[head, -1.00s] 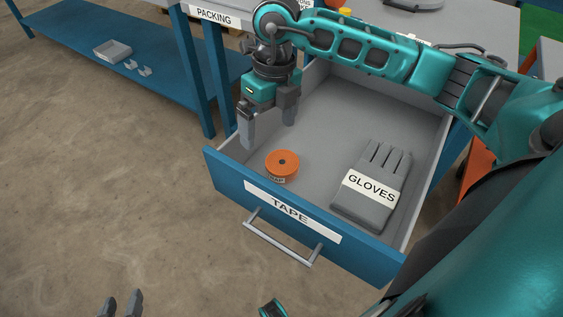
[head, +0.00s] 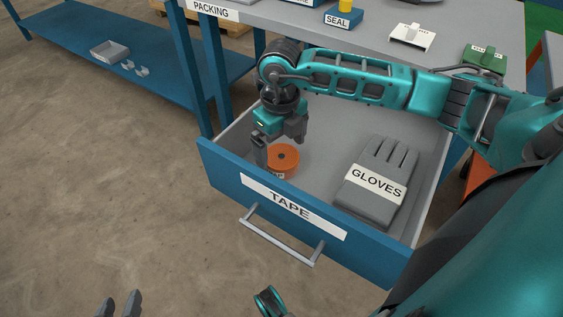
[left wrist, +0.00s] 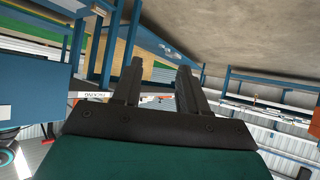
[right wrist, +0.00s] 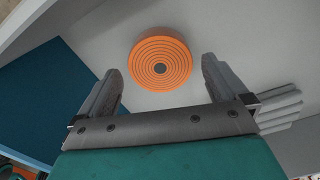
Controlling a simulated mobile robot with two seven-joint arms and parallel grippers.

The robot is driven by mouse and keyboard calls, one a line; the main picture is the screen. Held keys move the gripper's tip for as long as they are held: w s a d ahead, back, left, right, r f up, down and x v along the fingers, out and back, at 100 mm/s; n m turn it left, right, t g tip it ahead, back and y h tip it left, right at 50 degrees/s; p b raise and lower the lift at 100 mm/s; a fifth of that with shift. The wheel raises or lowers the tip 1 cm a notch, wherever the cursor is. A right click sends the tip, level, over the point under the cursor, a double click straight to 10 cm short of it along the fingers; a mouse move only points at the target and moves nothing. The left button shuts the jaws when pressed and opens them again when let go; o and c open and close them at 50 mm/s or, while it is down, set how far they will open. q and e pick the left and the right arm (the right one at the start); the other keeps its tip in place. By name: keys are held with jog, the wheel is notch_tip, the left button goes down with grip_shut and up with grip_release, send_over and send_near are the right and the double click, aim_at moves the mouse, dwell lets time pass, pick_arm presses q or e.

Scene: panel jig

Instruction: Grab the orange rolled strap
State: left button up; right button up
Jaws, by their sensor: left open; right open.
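The orange rolled strap (head: 285,160) lies flat in the open drawer, near the front left corner. Its ringed top and dark centre hole show in the right wrist view (right wrist: 160,62), beyond and between the fingertips. A pale label on its side is partly hidden by a finger. My right gripper (head: 279,153) is open, pointing down just above the strap, with nothing held. My left gripper (head: 120,303) is open and empty, low over the floor at the bottom left, outside the drawer.
Grey gloves (head: 376,184) lie in the drawer's right side. The blue drawer front (head: 220,170), labelled TAPE, has a metal handle (head: 280,237). The bench top (head: 455,35) behind holds a SEAL block (head: 343,18) and a green item (head: 484,58). A blue shelf (head: 135,62) stands left.

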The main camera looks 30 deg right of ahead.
notch_tip(320, 180, down, 2)
jog(key=shift+f, duration=0.2)
jog(key=c, duration=1)
